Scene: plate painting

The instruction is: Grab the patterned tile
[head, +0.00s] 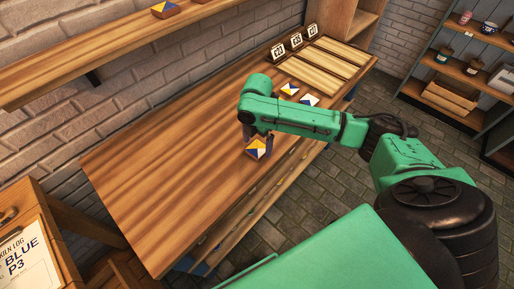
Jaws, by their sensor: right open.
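A patterned tile (258,149) in yellow, white and dark blue is at the front edge of the wooden table (170,150). My right gripper (257,141) is open, pointing down at this tile, with dark fingers close around its sides. Whether the fingers touch it cannot be told. Two more patterned tiles lie further back on the table, one (289,89) partly beside my arm and one (310,100) to its right. Another patterned tile (164,9) sits on the wall shelf (90,50). My left gripper is not in view.
Pale wooden trays (325,62) lie at the table's far end, with small numbered signs (297,40) behind them. A shelf unit with pots (462,68) stands at the right. A paper log (28,262) is at lower left. The table's left half is clear.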

